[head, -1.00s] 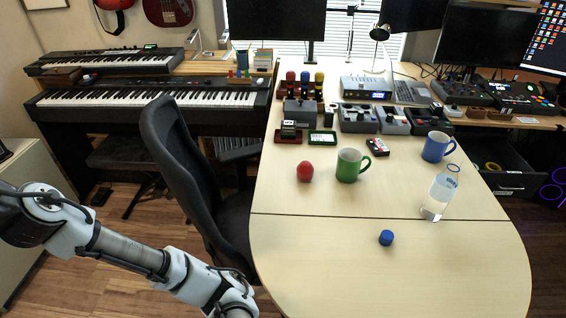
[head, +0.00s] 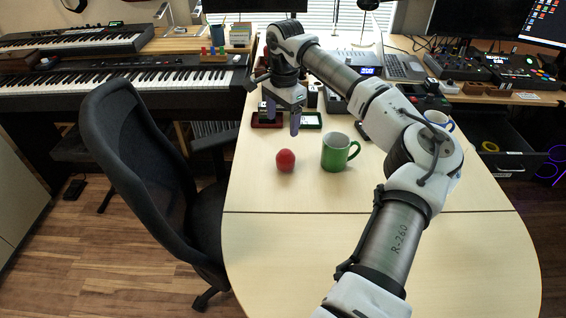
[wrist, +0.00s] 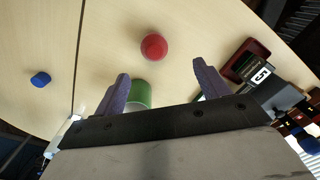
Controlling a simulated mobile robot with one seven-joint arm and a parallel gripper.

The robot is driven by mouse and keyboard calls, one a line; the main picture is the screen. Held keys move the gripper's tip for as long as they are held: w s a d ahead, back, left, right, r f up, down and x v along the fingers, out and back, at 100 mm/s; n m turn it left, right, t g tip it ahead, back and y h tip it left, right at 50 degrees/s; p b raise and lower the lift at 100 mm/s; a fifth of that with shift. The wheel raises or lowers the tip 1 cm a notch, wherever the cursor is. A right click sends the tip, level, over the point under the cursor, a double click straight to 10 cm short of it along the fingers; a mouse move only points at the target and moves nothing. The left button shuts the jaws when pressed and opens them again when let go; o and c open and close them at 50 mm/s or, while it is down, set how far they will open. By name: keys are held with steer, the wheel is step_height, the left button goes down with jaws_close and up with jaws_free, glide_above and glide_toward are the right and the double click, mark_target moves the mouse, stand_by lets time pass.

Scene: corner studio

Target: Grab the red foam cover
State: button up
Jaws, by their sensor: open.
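The red foam cover (head: 285,160) is a small rounded red piece standing on the light wood table, left of a green mug (head: 338,153). My gripper (head: 282,115) is open and empty, fingers pointing down, above the table and farther back than the cover in the head view. In the wrist view the red cover (wrist: 154,46) lies just past the gap between the two open fingertips (wrist: 160,71), apart from both. The green mug shows partly in the wrist view (wrist: 140,95), beside the left finger.
A small blue piece (wrist: 40,79) lies on the table in the wrist view; my arm hides it in the head view. A blue mug (head: 440,119) is partly hidden behind my arm. Small trays (head: 268,120) stand behind the cover. A black chair (head: 140,150) is left; front-left table is clear.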

mark_target(285, 151)
steer(key=f+p, duration=0.1)
steer(key=f, duration=0.7)
steer(key=shift+d+f, duration=0.2)
steer(key=f, duration=0.1)
steer(key=f+p, duration=0.2)
steer(key=f, duration=0.1)
steer(key=shift+s+d, duration=0.15)
steer(key=shift+s, duration=0.1)
steer(key=shift+f, duration=0.65)
steer(key=c, duration=1)
steer(key=shift+r, duration=0.1)
steer(key=shift+c, duration=0.2)
